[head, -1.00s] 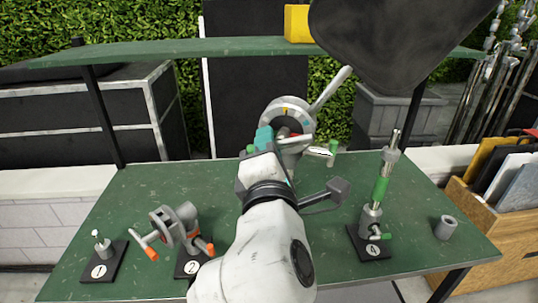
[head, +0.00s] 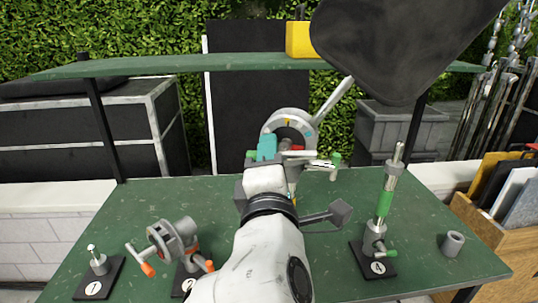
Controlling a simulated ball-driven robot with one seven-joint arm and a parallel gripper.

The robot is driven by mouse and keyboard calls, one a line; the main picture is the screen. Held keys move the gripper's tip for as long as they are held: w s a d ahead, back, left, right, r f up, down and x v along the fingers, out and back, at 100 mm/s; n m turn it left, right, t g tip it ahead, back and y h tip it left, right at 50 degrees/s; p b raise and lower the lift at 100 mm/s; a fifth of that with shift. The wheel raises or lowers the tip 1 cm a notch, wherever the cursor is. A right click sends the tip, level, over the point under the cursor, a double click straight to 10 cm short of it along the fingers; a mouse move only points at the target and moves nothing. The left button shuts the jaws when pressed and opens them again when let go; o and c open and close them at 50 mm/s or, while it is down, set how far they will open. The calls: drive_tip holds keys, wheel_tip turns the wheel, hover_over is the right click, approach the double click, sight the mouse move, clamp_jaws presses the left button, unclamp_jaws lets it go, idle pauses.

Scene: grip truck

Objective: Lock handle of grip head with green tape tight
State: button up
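A grey grip head (head: 288,128) with a round disc and a long bar stands at the back middle of the green table. A handle with a green end (head: 335,160) sticks out to its right. A small green piece (head: 251,155) shows on its left. My gripper (head: 267,147), with teal parts, is in front of the disc; its fingertips and any contact are hidden. Stand 4 (head: 378,268), at the right, holds an upright metal rod with green tape (head: 384,203) and has a green-tipped handle (head: 386,253) low down.
A grey head with orange-tipped handles (head: 172,240) stands on base 2 at the left. A small pin stands on base 1 (head: 97,277). A loose grey cylinder (head: 452,244) is at the right. A shelf (head: 200,63) with a yellow block (head: 303,39) spans above. A dark panel covers the upper right.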

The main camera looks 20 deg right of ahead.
drive_tip(key=shift+o, duration=1.1)
drive_tip(key=shift+s, duration=0.1)
drive_tip(key=b+v, duration=0.1)
drive_tip(key=v, duration=0.9)
drive_tip(key=shift+s+b, duration=0.3)
drive_tip(key=shift+b, duration=0.1)
drive_tip(key=shift+a+f, duration=0.1)
drive_tip(key=shift+a, duration=0.05)
drive_tip(key=s+d+f+m+g+y, duration=0.1)
drive_tip(key=d+f+m+g, duration=0.25)
drive_tip(key=f, duration=0.55)
drive_tip(key=s+d+f+m+g+y, duration=0.1)
drive_tip(key=d+f+m+g, duration=0.15)
drive_tip(key=d+f, duration=0.45)
drive_tip(key=s+d+f+m+g+y, duration=0.1)
drive_tip(key=d+f+m+g, duration=0.15)
drive_tip(key=f, duration=0.85)
drive_tip(key=s+d+f+m+g+y, duration=0.1)
drive_tip(key=s+f+m+g+y, duration=0.4)
drive_tip(key=s+f, duration=1.2)
drive_tip(key=s+m+g, duration=0.1)
drive_tip(key=m+g, duration=0.1)
drive_tip(key=g, duration=0.1)
drive_tip(key=shift+f+g, duration=0.35)
